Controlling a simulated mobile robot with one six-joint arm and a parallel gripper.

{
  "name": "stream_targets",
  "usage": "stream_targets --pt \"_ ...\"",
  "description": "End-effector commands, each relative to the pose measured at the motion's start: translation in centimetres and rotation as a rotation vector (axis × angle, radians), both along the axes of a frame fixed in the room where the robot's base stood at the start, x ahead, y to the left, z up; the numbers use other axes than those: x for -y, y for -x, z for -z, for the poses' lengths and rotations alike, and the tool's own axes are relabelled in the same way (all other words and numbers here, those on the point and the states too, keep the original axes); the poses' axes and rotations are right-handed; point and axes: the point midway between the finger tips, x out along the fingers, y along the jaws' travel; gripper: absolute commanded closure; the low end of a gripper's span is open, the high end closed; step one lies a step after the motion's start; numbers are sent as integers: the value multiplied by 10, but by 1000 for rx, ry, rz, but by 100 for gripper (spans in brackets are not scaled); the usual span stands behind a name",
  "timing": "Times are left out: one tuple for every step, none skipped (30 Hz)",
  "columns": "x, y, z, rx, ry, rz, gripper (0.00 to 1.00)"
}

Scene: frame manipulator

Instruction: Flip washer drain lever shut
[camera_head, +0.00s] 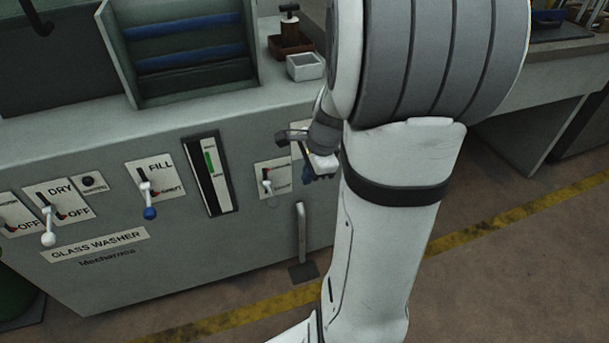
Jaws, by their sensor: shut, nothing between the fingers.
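The glass washer (110,285) is a grey cabinet with a row of levers on its front. My gripper (324,174) is small in view at the right end of this row, partly hidden by my arm. It is shut and holds nothing. No drain label is readable, and the drain lever's position cannot be told.
Left of my gripper are a small red-based lever (267,182), a gauge (210,175), the blue-knobbed FILL lever (149,200) and the white-knobbed DRY lever (48,225). A foot pedal (303,271) with an upright bar stands below. A rack and white box (305,67) sit on top.

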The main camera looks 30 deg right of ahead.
Motion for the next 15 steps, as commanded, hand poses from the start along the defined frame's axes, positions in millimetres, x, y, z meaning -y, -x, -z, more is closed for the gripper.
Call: stream_targets --pt "0 0 0 0 0 0 100" --pt "0 0 0 0 0 0 100" --pt "0 0 0 0 0 0 100" --pt "0 0 0 0 0 0 100" --pt "0 0 0 0 0 0 100" --pt "0 0 0 0 0 -2 100" --pt "-1 0 0 1 2 -8 100" --pt "-3 0 -1 1 6 -23 100" --pt "-9 2 -3 4 15 -63 100" --pt "-15 4 -6 6 26 -112 100" --pt "-22 7 -9 8 41 -176 100" --pt "-35 12 -14 13 67 -285 100" --pt "-46 17 -19 18 89 -381 100" --pt "-57 23 -23 20 114 -489 100" --pt "-71 32 -29 27 149 -641 100"
